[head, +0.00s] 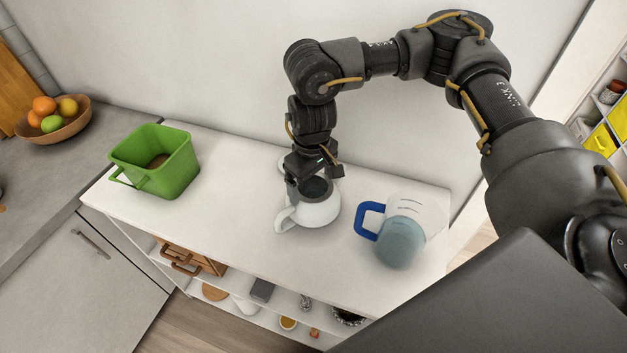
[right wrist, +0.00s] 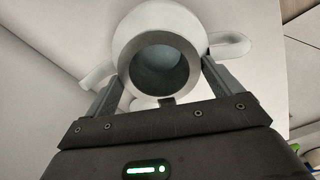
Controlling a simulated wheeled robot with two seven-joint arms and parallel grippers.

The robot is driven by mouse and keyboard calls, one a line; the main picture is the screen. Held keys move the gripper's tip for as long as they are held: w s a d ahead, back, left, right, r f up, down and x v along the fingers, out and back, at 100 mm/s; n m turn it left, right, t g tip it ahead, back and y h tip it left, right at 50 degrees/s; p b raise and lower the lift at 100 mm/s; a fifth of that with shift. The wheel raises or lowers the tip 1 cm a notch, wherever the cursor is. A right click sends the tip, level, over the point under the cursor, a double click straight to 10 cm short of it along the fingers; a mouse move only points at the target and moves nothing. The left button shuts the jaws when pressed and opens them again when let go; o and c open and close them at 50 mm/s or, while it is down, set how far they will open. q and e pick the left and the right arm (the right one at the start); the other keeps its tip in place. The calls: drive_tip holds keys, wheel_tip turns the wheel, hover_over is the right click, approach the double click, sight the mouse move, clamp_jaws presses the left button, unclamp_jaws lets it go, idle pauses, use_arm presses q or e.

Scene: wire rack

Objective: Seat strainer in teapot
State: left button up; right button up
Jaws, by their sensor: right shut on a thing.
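The white teapot (head: 318,213) stands upright on the white rack top, its handle toward the front left. My right gripper (head: 314,180) points down over its mouth and is shut on the strainer (head: 316,189), a dark grey cup. In the right wrist view the strainer (right wrist: 161,66) shows as a grey ring with a bluish inside, between the two fingers (right wrist: 160,88). The teapot (right wrist: 160,20) shows around and beyond it. The strainer lines up closely with the mouth; I cannot tell how deep it sits. My left gripper is not in view.
A clear pitcher (head: 402,240) with a blue handle stands right of the teapot. A green bin (head: 170,165) stands at the left. A white object (head: 284,163) lies partly hidden behind my gripper. The rack top (head: 232,190) between bin and teapot is clear.

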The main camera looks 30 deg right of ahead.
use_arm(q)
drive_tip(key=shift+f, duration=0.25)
use_arm(e)
drive_tip(key=shift+s+a+f, duration=0.1)
drive_tip(key=shift+s+f, duration=0.35)
drive_tip(key=shift+f, duration=0.4)
drive_tip(key=o, duration=1.2)
drive_tip(key=shift+w+a, duration=0.1)
drive_tip(key=shift+a, duration=0.05)
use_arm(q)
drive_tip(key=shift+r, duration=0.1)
use_arm(e)
drive_tip(key=shift+d+r, duration=0.15)
drive_tip(key=shift+d, duration=0.1)
drive_tip(key=p, duration=0.1)
drive_tip(key=r+p, duration=0.1)
drive_tip(key=w+r+p, duration=0.1)
drive_tip(key=shift+d+r, duration=0.2)
drive_tip(key=shift+d, duration=0.05)
use_arm(q)
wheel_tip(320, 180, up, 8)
drive_tip(key=p, duration=0.5)
use_arm(e)
drive_tip(key=r, duration=0.4)
drive_tip(key=shift+s+a+r, duration=0.15)
drive_tip(key=shift+a+r, duration=0.15)
drive_tip(key=shift+r, duration=0.05)
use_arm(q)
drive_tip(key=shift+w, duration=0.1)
